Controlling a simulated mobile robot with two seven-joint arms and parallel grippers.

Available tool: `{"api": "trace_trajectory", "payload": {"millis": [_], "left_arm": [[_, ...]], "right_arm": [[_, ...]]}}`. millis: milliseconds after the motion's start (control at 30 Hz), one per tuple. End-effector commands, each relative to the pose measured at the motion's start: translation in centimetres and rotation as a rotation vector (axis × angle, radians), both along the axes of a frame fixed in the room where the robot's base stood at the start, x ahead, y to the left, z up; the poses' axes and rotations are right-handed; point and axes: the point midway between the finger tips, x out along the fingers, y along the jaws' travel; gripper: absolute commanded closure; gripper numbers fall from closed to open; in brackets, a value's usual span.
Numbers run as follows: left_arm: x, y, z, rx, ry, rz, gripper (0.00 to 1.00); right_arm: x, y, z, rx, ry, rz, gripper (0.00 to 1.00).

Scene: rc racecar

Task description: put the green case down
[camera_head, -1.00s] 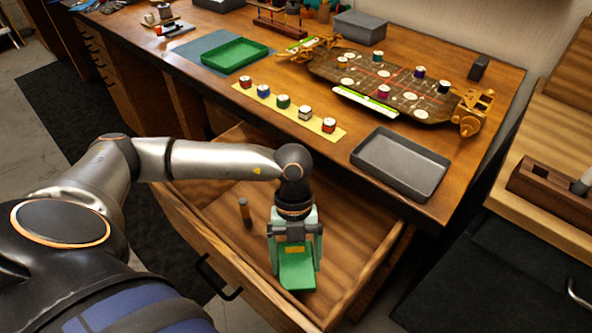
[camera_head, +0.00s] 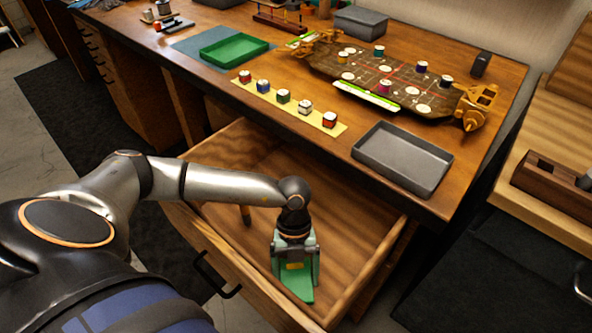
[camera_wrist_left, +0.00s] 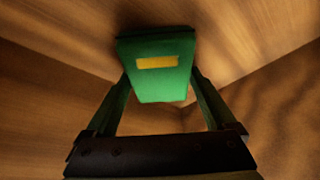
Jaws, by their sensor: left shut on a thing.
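The green case (camera_head: 297,284) is a small green block with a yellow label, low inside the open wooden drawer (camera_head: 340,216). My left gripper (camera_head: 295,266) points down into the drawer and is shut on the case. In the left wrist view the case (camera_wrist_left: 157,82) sits between the two fingers (camera_wrist_left: 160,100), with its yellow label facing the camera. I cannot tell whether the case touches the drawer floor. My right gripper is not in view.
On the desk above are a grey tray (camera_head: 402,160), a yellow strip (camera_head: 270,101) with several small cubes, a green tray (camera_head: 234,48) and a racecar chassis (camera_head: 395,82). The drawer's right part is clear.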

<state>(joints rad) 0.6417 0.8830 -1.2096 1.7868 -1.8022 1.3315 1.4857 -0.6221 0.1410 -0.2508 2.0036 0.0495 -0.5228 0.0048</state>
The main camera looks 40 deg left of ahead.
Motion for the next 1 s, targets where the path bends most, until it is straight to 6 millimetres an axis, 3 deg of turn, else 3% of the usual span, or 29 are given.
{"api": "trace_trajectory", "payload": {"millis": [33,67,133,467,1000], "left_arm": [[0.0,0.0,-0.3,0.0,0.0,0.0,0.71],[0.0,0.0,-0.2,0.0,0.0,0.0,0.07],[0.0,0.0,-0.1,0.0,0.0,0.0,0.0],[0.2,0.1,0.5,0.0,-0.001,0.0,0.0],[3.1,2.6,9.8,0.0,-0.003,0.001,0.0]], "right_arm": [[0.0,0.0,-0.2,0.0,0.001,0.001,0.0],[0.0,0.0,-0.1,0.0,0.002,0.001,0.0],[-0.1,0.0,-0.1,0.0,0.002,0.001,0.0],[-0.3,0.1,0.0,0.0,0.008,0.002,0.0],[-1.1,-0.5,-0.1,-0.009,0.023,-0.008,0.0]]}}
